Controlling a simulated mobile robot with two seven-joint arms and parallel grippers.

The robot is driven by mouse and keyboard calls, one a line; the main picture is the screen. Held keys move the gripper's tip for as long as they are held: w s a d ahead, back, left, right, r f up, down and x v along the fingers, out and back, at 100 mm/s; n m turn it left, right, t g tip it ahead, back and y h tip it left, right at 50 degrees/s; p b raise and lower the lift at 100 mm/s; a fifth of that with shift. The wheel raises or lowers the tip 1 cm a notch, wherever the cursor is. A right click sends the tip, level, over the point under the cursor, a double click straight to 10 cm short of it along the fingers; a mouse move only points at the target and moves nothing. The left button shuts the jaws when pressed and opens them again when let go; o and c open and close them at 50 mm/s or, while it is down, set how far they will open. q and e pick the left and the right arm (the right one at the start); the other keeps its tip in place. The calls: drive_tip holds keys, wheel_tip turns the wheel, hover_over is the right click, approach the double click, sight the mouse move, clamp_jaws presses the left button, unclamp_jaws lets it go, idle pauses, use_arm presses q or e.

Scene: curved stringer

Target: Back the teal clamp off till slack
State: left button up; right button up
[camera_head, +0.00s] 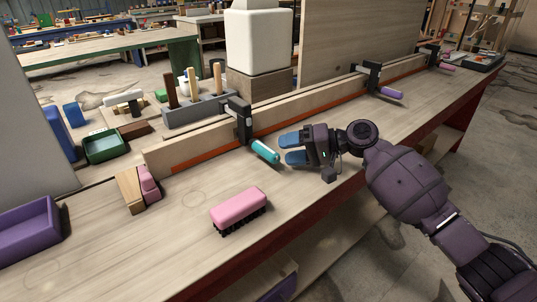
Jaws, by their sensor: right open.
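The teal clamp handle (265,152) sticks out from the black clamp body (239,118), which sits over the long wooden stringer (205,143) on the bench. My right gripper (290,149) has its two blue-tipped fingers apart, one above the other in the picture. The fingertips point left, just right of the teal handle. The handle is not between the fingers, and I cannot tell whether a fingertip touches it. My left gripper is out of view.
Purple-handled clamps (389,92) sit farther along the stringer. A purple tray (27,232) is at left. A tool rack (196,110) stands behind. Bare bench surrounds the brush.

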sight(268, 153)
drive_tip(key=x, duration=0.5)
drive_tip(key=shift+w+a+f, duration=0.1)
drive_tip(key=shift+a, duration=0.2)
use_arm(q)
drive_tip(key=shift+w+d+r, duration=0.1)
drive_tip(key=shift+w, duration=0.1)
use_arm(e)
drive_tip(key=c, duration=0.9)
